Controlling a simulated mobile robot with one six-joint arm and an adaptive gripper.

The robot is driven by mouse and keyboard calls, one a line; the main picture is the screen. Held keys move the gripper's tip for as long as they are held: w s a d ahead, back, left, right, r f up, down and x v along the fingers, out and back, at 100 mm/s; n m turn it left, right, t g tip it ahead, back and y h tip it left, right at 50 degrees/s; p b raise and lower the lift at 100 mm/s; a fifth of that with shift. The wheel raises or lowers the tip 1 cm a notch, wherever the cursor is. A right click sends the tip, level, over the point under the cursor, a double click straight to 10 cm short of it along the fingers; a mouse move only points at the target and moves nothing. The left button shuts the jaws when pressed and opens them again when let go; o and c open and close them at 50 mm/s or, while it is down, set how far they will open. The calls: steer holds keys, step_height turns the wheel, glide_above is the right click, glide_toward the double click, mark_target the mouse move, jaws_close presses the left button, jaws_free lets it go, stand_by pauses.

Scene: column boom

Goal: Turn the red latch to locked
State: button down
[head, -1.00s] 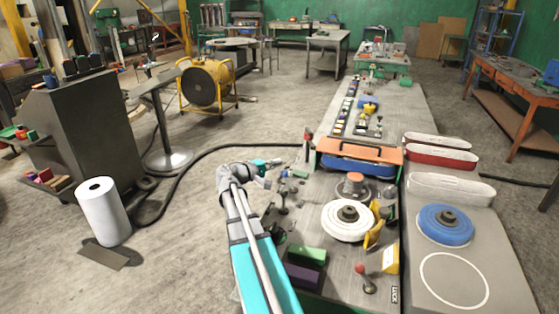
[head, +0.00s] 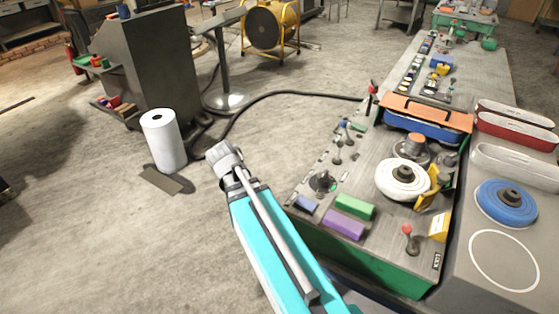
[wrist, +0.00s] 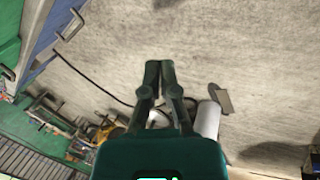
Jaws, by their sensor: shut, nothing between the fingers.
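A lever with a red knob (head: 407,230) stands at the near end of the bench, beside a small dark-lettered label (head: 436,261). A second red-topped lever (head: 373,88) stands by the orange handle at the bench's left edge. I cannot tell for sure which is the red latch, nor its locked position. My gripper (wrist: 158,66) is shut and empty in the wrist view, over open floor. In the head view my arm reaches out left of the bench, and the fingers are hidden beyond its end. No red latch is clear in the wrist view.
On the bench (head: 310,212) are a white wheel (head: 402,179), a green block (head: 355,207), a purple block (head: 343,224) and several small levers. A white roll (head: 163,140) stands on the floor; it also shows in the wrist view (wrist: 207,120). The floor left of the bench is mostly clear.

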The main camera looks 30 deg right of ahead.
steer(key=s+a+f+n+y, duration=0.1)
steer(key=s+a+y, duration=0.2)
steer(key=a, duration=1)
steer(key=shift+s+a+f+y, duration=0.2)
steer(key=shift+s+y, duration=0.15)
steer(key=shift+y, duration=0.35)
